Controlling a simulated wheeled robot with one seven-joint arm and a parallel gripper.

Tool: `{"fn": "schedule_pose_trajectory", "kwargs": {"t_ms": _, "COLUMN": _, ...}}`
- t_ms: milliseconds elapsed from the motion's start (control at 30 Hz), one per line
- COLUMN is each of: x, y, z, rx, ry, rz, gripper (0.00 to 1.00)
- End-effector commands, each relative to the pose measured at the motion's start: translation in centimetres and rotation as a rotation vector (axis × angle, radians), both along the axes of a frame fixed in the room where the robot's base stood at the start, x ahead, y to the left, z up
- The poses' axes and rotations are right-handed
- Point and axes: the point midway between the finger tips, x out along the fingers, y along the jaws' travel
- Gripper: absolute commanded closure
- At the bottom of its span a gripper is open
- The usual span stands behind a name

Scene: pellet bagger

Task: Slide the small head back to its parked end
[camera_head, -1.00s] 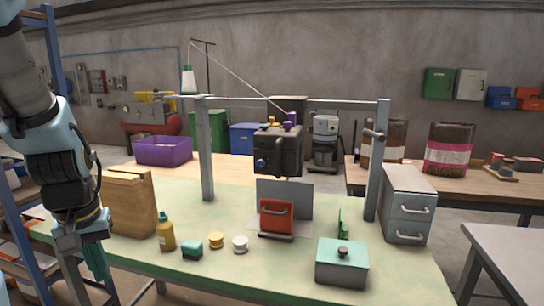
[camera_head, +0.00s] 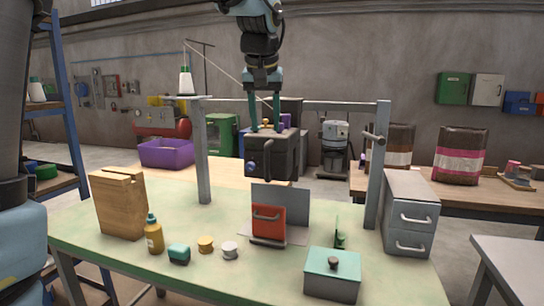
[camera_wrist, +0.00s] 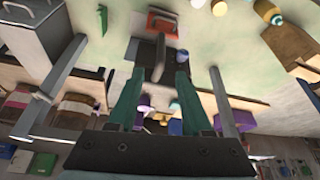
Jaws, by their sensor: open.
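The small head (camera_head: 272,158) is a dark box on the crossbar (camera_head: 335,104) of a grey frame, left of the bar's middle. It has a blue knob on its left face and coloured parts on top. My gripper (camera_head: 265,127) points down with its two green fingers spread, just over the top of the head. I cannot tell whether the fingers touch it. In the wrist view my gripper (camera_wrist: 160,72) is open, with a grey bar-shaped part of the head (camera_wrist: 160,55) between the fingertips.
The frame's left post (camera_head: 203,155) and right post (camera_head: 377,165) flank the head. Below it stands a red-fronted box (camera_head: 268,222) before a grey plate. A thread runs from a green-and-white spool (camera_head: 186,80). A wooden block (camera_head: 118,205), bottle (camera_head: 154,236) and teal-lidded box (camera_head: 332,275) stand on the table.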

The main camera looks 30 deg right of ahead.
Motion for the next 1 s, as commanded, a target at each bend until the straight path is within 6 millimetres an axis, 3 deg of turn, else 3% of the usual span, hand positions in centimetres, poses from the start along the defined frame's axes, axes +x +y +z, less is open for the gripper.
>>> {"fn": "schedule_pose_trajectory", "kwargs": {"t_ms": 600, "x": 3.2, "y": -1.8, "z": -8.8, "rx": 0.002, "ry": 0.002, "rz": 0.001, "gripper": 0.50}}
{"fn": "schedule_pose_trajectory", "kwargs": {"t_ms": 1000, "x": 3.5, "y": -1.9, "z": -9.7, "rx": 0.000, "ry": 0.001, "rz": 0.001, "gripper": 0.50}}
